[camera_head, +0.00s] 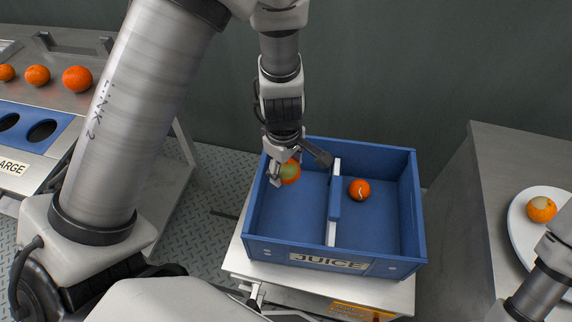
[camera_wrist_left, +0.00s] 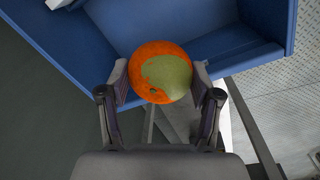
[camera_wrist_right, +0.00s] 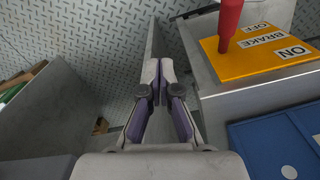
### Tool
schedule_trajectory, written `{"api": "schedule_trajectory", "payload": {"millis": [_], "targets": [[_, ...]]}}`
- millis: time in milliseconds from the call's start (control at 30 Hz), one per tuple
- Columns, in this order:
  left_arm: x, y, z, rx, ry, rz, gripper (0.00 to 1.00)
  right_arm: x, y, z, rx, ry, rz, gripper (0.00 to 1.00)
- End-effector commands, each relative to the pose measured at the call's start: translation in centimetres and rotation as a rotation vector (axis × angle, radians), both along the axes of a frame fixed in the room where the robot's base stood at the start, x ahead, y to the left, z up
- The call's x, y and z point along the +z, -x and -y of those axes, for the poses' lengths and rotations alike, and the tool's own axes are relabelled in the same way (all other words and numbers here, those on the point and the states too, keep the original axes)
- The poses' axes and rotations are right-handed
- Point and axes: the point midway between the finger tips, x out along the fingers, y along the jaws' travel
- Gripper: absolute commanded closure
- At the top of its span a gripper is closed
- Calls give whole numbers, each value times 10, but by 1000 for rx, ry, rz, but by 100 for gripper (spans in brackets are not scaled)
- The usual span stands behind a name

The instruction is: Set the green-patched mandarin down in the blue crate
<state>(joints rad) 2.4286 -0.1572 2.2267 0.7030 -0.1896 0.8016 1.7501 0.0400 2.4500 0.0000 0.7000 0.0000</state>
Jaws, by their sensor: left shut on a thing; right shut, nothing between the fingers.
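The green-patched mandarin (camera_head: 291,172) is orange with a large pale green patch. My left gripper (camera_head: 284,168) is shut on it, over the left compartment of the blue crate (camera_head: 336,255). In the left wrist view the mandarin (camera_wrist_left: 160,72) sits between the two fingers (camera_wrist_left: 163,85), with the crate's blue walls (camera_wrist_left: 100,40) beyond it. I cannot tell whether the mandarin touches the crate floor. My right gripper (camera_wrist_right: 160,75) is shut and empty in the right wrist view, away from the crate; its fingers are outside the head view.
A divider (camera_head: 334,205) splits the crate; another mandarin (camera_head: 359,189) with a pale mark lies in the right compartment. A plate (camera_head: 520,232) at right holds a patched mandarin (camera_head: 541,209). Several mandarins lie on the sorter (camera_head: 60,102) at left. A red lever (camera_wrist_right: 229,20) stands near my right gripper.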

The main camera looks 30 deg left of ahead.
Motion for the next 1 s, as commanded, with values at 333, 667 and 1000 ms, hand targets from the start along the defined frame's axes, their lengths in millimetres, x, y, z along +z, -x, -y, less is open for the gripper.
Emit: {"api": "schedule_trajectory", "payload": {"millis": [333,667,1000], "targets": [[-12,0,0,0,0,0,74,-11,0,0,0,0,0,100],[-22,0,0,0,0,0,74,-20,0,0,0,0,0,100],[-32,0,0,-1,0,0,74,-30,0,0,0,0,0,100]]}}
